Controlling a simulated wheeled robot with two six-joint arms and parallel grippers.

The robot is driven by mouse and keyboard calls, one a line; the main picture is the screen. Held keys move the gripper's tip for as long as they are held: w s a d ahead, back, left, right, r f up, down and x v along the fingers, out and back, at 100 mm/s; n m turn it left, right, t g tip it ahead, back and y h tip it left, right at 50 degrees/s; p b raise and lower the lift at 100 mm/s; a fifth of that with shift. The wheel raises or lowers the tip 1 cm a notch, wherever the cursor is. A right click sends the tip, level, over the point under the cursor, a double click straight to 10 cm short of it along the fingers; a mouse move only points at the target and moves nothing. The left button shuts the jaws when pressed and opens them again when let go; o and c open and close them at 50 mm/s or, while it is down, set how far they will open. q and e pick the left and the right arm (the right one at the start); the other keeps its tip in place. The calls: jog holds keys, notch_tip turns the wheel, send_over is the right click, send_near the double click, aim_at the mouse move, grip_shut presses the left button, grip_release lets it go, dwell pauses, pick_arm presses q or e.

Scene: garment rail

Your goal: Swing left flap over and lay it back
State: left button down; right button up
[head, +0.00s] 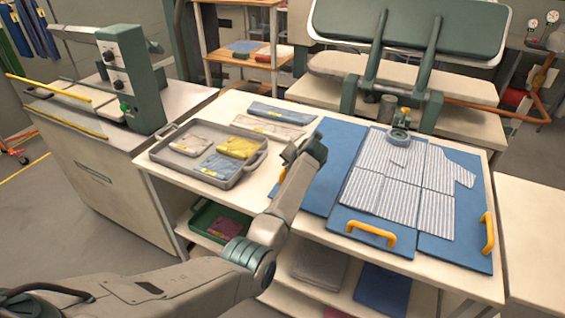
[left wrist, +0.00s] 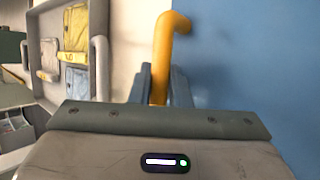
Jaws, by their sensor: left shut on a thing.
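A blue folding board lies on the white table. Its left flap (head: 340,145) appears to lie flat at the left, and also fills the right of the left wrist view (left wrist: 245,70). A striped shirt (head: 390,185) lies on the board, its left edge straight and a short sleeve spread at the right. My left gripper (head: 298,150) is at the flap's left edge. In the left wrist view its fingers are shut around a yellow handle (left wrist: 163,50); in the head view the gripper hides this handle. My right gripper is out of view.
A grey tray (head: 168,152) with folded garments stands left of the gripper. Folded cloths (head: 267,128) lie behind it. Yellow handles stand at the board's front (head: 371,233) and right (head: 487,233). A green press (head: 415,25) stands behind the table.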

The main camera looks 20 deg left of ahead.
pick_arm(q)
jog(key=shift+a, duration=0.15)
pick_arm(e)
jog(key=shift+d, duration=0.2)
pick_arm(q)
jog(key=c, duration=1.4)
grip_release()
jog(key=shift+o, duration=0.2)
jog(key=shift+a+f, duration=0.1)
jog(key=shift+s+d+f, duration=0.15)
jog(key=shift+d, duration=0.1)
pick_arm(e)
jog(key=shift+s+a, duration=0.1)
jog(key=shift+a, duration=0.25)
